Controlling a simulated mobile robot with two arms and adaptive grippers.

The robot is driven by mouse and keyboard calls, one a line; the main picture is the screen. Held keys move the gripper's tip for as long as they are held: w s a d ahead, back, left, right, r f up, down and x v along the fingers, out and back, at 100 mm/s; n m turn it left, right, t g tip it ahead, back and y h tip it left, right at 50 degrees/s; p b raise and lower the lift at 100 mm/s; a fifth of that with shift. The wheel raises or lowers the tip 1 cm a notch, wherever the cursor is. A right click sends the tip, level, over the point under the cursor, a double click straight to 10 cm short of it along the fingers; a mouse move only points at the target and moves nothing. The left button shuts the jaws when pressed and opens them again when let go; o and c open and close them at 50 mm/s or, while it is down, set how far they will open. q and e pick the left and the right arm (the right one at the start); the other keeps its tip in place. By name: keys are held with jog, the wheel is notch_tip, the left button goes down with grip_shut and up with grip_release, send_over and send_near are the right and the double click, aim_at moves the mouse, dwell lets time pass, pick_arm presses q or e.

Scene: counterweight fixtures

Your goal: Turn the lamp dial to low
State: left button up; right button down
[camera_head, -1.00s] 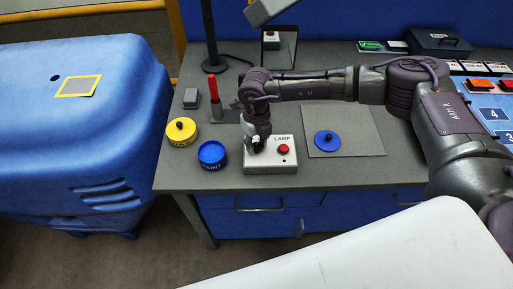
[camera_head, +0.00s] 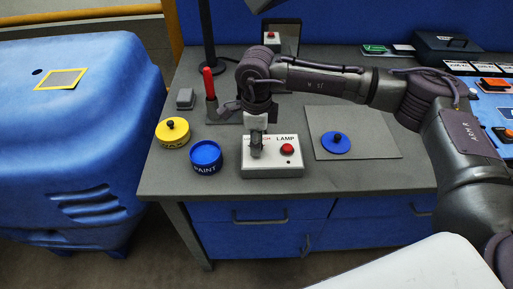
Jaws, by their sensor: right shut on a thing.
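The lamp box (camera_head: 272,186) is a white control box marked LAMP, standing near the front edge of the grey bench. It has a red button (camera_head: 287,149) on its right half. My right gripper (camera_head: 257,153) points down at the left half of the box and is shut on the dial there. The gripper hides most of the dial and part of the lettering beside it, so I cannot read its setting. My left gripper is not in view.
A blue paint tin (camera_head: 206,160) and a yellow tin (camera_head: 172,134) stand left of the box. A red-handled tool (camera_head: 209,84) stands behind them. A blue knobbed disc (camera_head: 335,142) lies on a grey mat (camera_head: 376,139) to the right. A black pole (camera_head: 206,30) rises behind.

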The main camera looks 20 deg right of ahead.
jog(key=shift+w+r+n+b, duration=0.1)
jog(key=shift+n+b, duration=0.55)
jog(key=shift+n, duration=0.05)
jog(key=c, duration=0.8)
grip_release()
notch_tip(320, 180, up, 12)
